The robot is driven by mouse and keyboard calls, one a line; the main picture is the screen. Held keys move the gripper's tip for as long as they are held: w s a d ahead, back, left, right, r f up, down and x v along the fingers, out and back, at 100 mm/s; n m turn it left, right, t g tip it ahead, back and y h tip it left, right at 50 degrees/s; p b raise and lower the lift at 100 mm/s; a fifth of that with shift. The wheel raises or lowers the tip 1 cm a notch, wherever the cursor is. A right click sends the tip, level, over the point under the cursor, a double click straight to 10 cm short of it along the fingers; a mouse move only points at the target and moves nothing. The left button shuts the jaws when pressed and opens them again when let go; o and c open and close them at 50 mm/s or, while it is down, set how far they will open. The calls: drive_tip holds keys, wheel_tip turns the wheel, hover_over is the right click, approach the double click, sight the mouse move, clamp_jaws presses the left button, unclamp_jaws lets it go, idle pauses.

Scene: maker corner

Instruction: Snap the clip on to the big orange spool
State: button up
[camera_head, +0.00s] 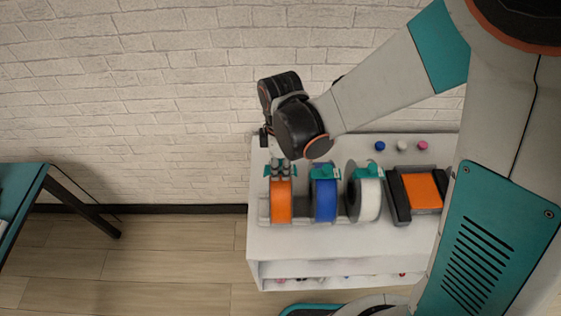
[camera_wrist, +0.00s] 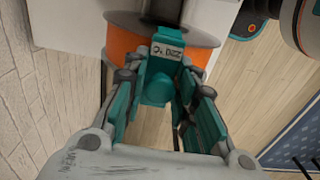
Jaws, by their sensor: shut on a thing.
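The big orange spool (camera_head: 281,208) stands upright at the left end of a row of spools on a white shelf unit. My gripper (camera_head: 280,171) points down right over its top. In the wrist view my gripper (camera_wrist: 165,78) is shut on a teal clip (camera_wrist: 156,88) with a small printed label. The clip's far end overlaps the rim of the orange spool (camera_wrist: 125,43) in that view. I cannot tell whether the clip is seated on the rim or just above it. In the head view the clip is mostly hidden by my fingers.
A blue spool (camera_head: 325,203) and a white spool (camera_head: 368,201) stand close to the right, each with a teal clip on top. A dark holder with an orange block (camera_head: 422,191) is farther right. Small coloured knobs (camera_head: 402,146) lie behind. The white shelf top (camera_head: 300,240) is clear in front.

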drive_tip(key=shift+f+b, duration=0.9)
drive_tip(key=shift+b, duration=0.05)
idle(0.5)
drive_tip(key=shift+s+d+f+b, duration=0.1)
drive_tip(key=shift+s+f+b, duration=0.15)
drive_tip(key=shift+f+b, duration=0.2)
drive_tip(key=shift+c, duration=0.5)
drive_tip(key=shift+o, duration=0.5)
drive_tip(key=o, duration=0.3)
drive_tip(key=shift+w+f+b, duration=0.15)
drive_tip(key=shift+f+b, duration=0.15)
drive_tip(key=shift+r, duration=0.15)
drive_tip(key=shift+c, duration=0.8)
drive_tip(key=o, duration=0.9)
drive_tip(key=shift+c, duration=0.2)
drive_tip(key=o, duration=0.4)
drive_tip(key=shift+w, duration=0.2)
